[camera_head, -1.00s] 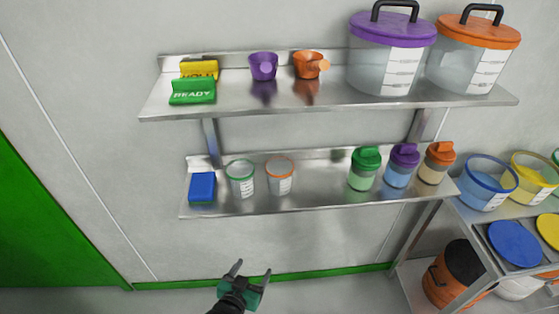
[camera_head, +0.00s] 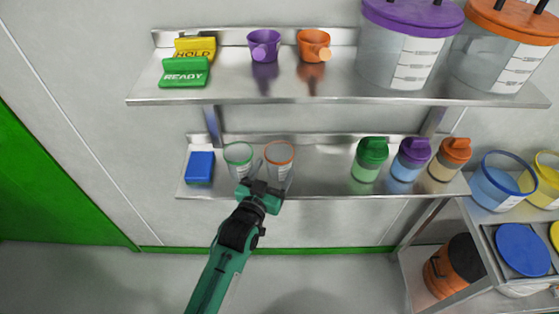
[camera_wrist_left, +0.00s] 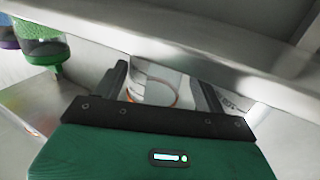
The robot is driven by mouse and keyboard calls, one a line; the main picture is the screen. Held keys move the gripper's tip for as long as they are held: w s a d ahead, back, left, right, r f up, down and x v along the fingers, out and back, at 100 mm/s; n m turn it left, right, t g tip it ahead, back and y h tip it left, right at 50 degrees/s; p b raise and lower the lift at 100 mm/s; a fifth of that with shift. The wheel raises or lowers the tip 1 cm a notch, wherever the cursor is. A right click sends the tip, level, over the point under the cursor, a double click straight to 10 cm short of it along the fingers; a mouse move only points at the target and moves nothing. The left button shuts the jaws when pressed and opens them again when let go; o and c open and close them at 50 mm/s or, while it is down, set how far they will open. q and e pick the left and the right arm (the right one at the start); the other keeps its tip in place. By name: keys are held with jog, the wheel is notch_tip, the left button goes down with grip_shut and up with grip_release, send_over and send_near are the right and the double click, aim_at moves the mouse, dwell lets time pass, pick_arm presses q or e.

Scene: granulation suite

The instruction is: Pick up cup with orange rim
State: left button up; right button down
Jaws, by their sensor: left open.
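The clear cup with the orange rim (camera_head: 279,151) stands on the lower shelf, right of a similar cup with a green rim (camera_head: 238,152). My left gripper (camera_head: 272,172) is open at the shelf's front, in front of the orange-rimmed cup and partly covering its lower part. In the left wrist view, the orange-rimmed cup (camera_wrist_left: 160,82) appears between the two spread fingers (camera_wrist_left: 164,90). I cannot tell whether the fingers touch it. My right gripper is not in view.
The lower shelf (camera_head: 320,182) also holds a blue block (camera_head: 200,167) and, to the right, green (camera_head: 371,158), purple (camera_head: 411,158) and orange-lidded bottles (camera_head: 450,158). The upper shelf (camera_head: 330,85) hangs above, carrying signs, scoops and large lidded tubs.

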aim_at(283, 156)
pick_arm(q)
jog(key=shift+w+d+r, duration=0.1)
jog(key=shift+w+d, duration=0.05)
jog(key=shift+w, duration=0.2)
jog(key=shift+w+d+p, duration=0.2)
jog(key=shift+w+p, duration=0.1)
jog(key=shift+p, duration=0.05)
jog(key=x, duration=0.1)
jog(key=p+x, duration=0.1)
jog(key=x, duration=0.2)
jog(key=shift+d+f, duration=0.1)
jog(key=shift+f, duration=0.2)
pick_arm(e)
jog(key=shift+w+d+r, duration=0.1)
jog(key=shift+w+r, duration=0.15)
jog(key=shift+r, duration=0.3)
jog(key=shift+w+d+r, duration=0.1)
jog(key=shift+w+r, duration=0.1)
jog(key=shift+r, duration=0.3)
